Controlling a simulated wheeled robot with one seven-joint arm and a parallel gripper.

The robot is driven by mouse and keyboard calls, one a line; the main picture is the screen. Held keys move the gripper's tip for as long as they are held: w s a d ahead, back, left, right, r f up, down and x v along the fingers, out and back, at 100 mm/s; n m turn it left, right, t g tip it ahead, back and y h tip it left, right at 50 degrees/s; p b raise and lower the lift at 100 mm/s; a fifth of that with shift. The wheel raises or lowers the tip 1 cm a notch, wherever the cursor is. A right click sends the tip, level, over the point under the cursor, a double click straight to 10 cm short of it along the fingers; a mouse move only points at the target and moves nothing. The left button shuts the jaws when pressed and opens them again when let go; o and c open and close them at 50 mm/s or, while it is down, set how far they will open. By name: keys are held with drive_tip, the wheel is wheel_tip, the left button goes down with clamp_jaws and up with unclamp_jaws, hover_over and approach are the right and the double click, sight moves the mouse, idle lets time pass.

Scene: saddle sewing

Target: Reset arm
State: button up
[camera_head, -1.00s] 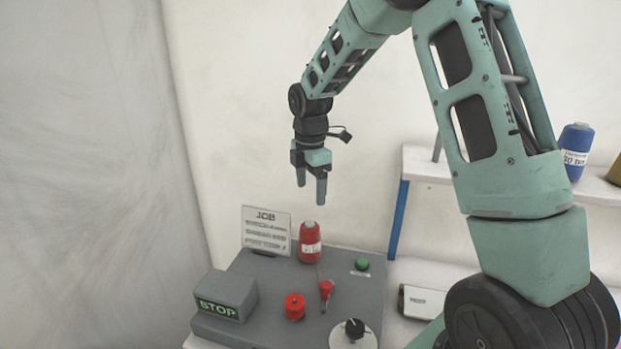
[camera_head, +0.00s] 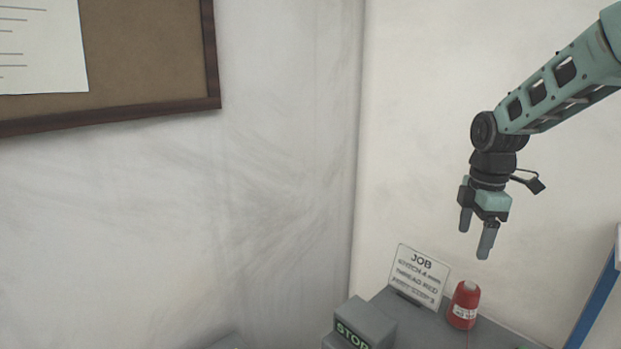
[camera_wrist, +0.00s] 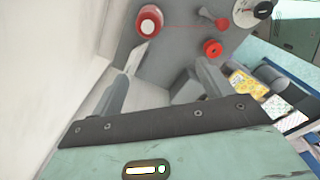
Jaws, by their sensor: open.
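My gripper (camera_head: 475,237) hangs from my arm at the right of the head view, fingers pointing down, open and empty. It is in the air above the grey machine panel, over the red thread spool (camera_head: 464,304), with a clear gap between them. In the wrist view the two fingers (camera_wrist: 160,90) stand apart with nothing between them. The red spool (camera_wrist: 149,20) shows beyond them at the top, with a red thread running right from it.
The grey panel (camera_head: 503,339) carries a JOB sign (camera_head: 418,276) and a STOP box (camera_head: 361,325). The wrist view shows a red knob (camera_wrist: 212,48) and a black knob (camera_wrist: 263,9). A cork board (camera_head: 145,60) hangs on the left wall. A blue post (camera_head: 596,300) stands at right.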

drive_tip(key=s+a+m, duration=0.3)
drive_tip(key=s+a, duration=0.9)
drive_tip(key=a, duration=0.5)
drive_tip(key=s+a+f+m, duration=0.1)
drive_tip(key=s+a+m, duration=0.1)
drive_tip(key=s, duration=0.7)
drive_tip(key=s+a+f+m+b, duration=0.1)
drive_tip(key=s+a+f+m, duration=0.1)
drive_tip(key=s, duration=0.6)
drive_tip(key=shift+s+a+f+m, duration=0.15)
drive_tip(key=shift+s+a+m, duration=0.3)
drive_tip(key=shift+a, duration=0.5)
drive_tip(key=shift+w, duration=0.15)
